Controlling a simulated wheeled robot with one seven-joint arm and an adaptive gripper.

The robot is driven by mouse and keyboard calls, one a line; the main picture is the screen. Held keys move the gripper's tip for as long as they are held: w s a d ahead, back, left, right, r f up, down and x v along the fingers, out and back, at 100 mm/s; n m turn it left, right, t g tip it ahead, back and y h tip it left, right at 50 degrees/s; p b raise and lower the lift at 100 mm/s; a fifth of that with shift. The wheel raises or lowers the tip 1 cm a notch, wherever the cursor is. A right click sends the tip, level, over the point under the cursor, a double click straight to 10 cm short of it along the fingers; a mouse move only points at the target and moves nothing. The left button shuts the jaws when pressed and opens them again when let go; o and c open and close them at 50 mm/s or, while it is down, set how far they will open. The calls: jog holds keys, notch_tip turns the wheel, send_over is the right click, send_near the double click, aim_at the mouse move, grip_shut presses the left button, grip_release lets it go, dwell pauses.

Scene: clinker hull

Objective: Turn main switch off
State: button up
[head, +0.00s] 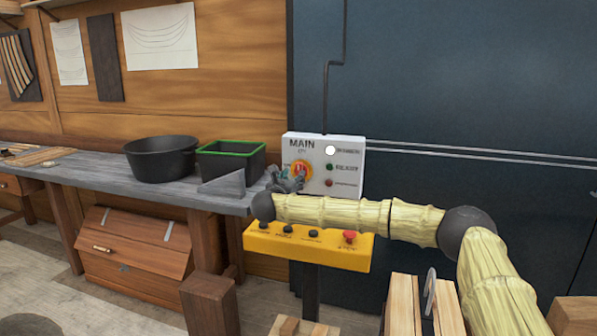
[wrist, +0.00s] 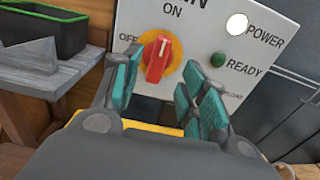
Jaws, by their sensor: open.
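The main switch is a red rotary knob on a yellow-orange disc (wrist: 158,58), on a white panel (head: 347,166) marked MAIN. In the wrist view its handle stands nearly upright, leaning slightly right at the top, below the ON label; OFF is to its left. My gripper (wrist: 162,98) is open, its teal-padded fingers on either side of the knob in the picture, with nothing between them. I cannot tell whether they touch it. In the head view my gripper (head: 287,180) covers part of the switch's lower left.
The panel has a white POWER lamp (wrist: 237,24) and a green READY lamp (wrist: 219,59). Below is a yellow control box (head: 306,245) with black buttons and a red button. A green-rimmed black bin (head: 231,161) and a dark tub (head: 161,159) stand on the workbench to the left.

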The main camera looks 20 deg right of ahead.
aim_at(298, 172)
jog(key=shift+p+x, duration=1)
jog(key=shift+x, duration=2.5)
grip_shut()
